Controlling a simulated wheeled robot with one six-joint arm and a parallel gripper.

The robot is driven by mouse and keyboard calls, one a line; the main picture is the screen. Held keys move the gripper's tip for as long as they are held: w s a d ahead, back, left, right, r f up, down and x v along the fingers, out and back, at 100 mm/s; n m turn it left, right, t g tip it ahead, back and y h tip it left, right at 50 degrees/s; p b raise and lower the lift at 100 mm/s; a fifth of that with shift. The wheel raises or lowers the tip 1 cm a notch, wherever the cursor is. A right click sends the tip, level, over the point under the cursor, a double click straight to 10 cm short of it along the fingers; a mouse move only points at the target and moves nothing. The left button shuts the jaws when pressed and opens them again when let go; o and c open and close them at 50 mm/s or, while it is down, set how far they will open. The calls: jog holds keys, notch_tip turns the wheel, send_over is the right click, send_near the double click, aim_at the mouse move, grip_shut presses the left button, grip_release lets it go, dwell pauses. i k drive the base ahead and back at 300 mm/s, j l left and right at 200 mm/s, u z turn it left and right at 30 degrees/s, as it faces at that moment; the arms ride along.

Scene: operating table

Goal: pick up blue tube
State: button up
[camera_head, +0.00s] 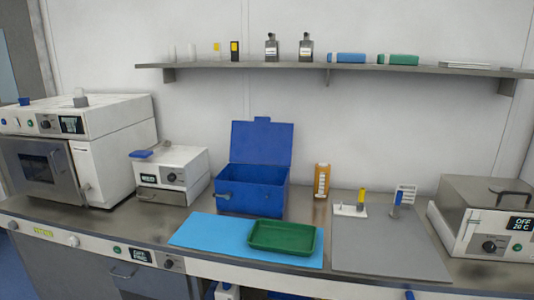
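A small blue upright piece (398,198), which looks like the blue tube, stands at the back of the grey mat (395,247) on the right of the counter. It is beside a small white, striped item (406,188); whether it sits in a holder is too small to tell. A yellow-topped tube (362,196) stands to its left by a low white rack (350,210). My gripper is not in view.
A green tray (282,237) lies on a light blue mat (210,236), with an open blue box (250,197) behind it. An orange bottle (322,180) stands between box and rack. A grey-lidded device (488,213) is at right. The grey mat's front is clear.

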aim_at(399, 195)
jog(key=j, duration=0.1)
jog(key=k+l, duration=0.1)
jog(key=i+l, duration=0.25)
jog(key=i, duration=0.25)
jog(key=i+l, duration=0.3)
jog(key=i, duration=0.15)
jog(key=i+l+u, duration=0.1)
jog(key=i+l, duration=0.15)
jog(key=i, duration=0.25)
